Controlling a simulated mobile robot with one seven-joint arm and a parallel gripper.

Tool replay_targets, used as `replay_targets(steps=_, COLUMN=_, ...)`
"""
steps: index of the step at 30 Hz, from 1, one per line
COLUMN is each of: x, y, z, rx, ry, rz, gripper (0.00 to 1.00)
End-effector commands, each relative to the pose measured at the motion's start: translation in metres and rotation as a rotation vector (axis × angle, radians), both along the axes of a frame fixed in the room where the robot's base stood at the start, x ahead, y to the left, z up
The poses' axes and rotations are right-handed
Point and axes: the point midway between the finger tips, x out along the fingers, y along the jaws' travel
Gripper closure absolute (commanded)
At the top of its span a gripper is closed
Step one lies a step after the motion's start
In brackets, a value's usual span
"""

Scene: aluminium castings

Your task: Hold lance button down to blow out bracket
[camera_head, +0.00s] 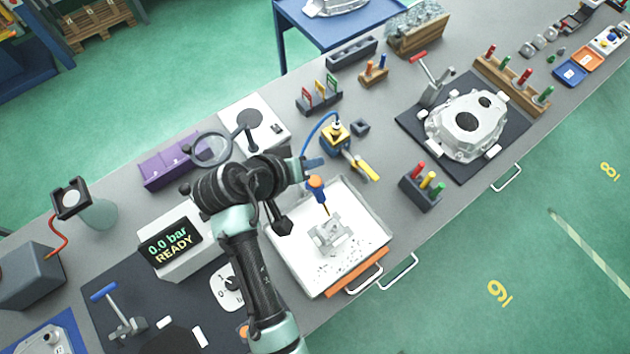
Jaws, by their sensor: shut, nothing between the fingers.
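The bracket (330,234), a light grey casting, lies in a white tray (283,262) with dark specks scattered around it. An orange and blue lance (317,184) stands above the bracket, its thin tip pointing down towards it. A blue hose (318,128) curves down behind my gripper. The display box (173,245) reads "0.0 bar READY".
A yellow-topped fixture (337,138) with a yellow lever stands close behind the tray. A magnifier (211,148) and purple bins (178,160) are left of it. A pen block (420,190) and a large casting (466,125) on a dark mat are to the right.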

Motion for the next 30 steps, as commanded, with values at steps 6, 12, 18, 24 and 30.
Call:
replay_targets(steps=6, x=0.000, y=0.000, z=-0.040, rx=0.000, ry=0.001, rz=-0.001, gripper=1.00)
replay_targets(steps=12, x=0.000, y=0.000, z=-0.057, rx=0.000, ry=0.001, rz=0.000, gripper=1.00)
replay_targets(steps=18, x=0.000, y=0.000, z=-0.059, rx=0.000, ry=0.000, rz=0.000, gripper=1.00)
replay_targets(steps=24, x=0.000, y=0.000, z=-0.058, rx=0.000, ry=0.000, rz=0.000, gripper=1.00)
replay_targets(steps=30, x=0.000, y=0.000, z=-0.058, rx=0.000, ry=0.000, rz=0.000, gripper=1.00)
